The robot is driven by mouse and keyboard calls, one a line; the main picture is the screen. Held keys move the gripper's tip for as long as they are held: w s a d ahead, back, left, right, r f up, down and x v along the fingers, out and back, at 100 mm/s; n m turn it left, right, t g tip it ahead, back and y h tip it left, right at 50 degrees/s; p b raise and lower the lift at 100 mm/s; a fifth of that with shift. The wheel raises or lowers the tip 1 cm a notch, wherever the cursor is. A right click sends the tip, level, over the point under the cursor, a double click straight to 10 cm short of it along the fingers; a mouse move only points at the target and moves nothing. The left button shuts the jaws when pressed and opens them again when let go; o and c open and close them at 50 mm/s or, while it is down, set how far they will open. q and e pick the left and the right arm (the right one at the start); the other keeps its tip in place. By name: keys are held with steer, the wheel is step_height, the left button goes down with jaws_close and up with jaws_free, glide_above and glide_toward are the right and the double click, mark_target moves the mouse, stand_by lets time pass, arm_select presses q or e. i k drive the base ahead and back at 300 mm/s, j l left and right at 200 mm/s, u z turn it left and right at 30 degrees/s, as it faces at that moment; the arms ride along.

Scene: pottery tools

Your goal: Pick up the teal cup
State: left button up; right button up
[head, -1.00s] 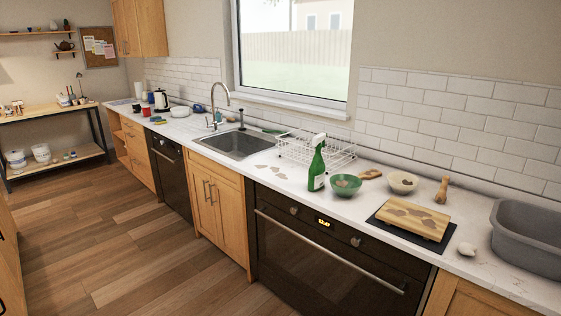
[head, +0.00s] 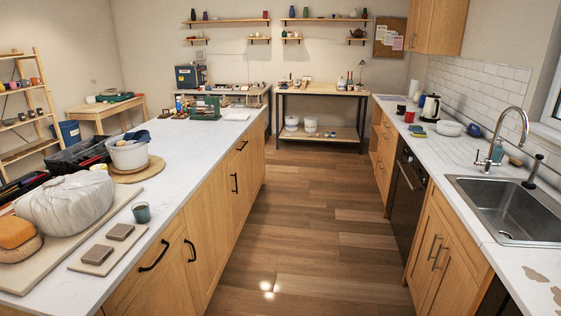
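A small teal cup (head: 141,212) stands upright near the right edge of the white island counter (head: 202,165), in the left part of the head view. It is just to the right of a large lump wrapped in whitish plastic (head: 68,203) and beyond a board with two small brown blocks. Nothing hides the cup from this side. Neither of my grippers shows in the head view.
A board with two blocks (head: 97,257) and a white bucket (head: 128,153) on a round wooden board stand near the cup. The wooden floor (head: 300,235) between the island and the sink counter (head: 457,155) is clear. Black handles jut from the island's cabinets.

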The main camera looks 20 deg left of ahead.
mark_target(141, 213)
steer(key=i+u, duration=0.25)
steer(key=u, duration=0.15)
steer(key=i+l+u, duration=0.1)
steer(key=i+u, duration=0.15)
steer(key=u, duration=0.15)
steer(key=i+l+u, duration=0.2)
steer(key=u, duration=0.2)
steer(key=i+l+u, duration=0.25)
steer(key=u, duration=0.15)
steer(key=i+l+u, duration=0.2)
steer(key=u, duration=0.2)
steer(key=k+l, duration=0.05)
steer(key=l, duration=0.05)
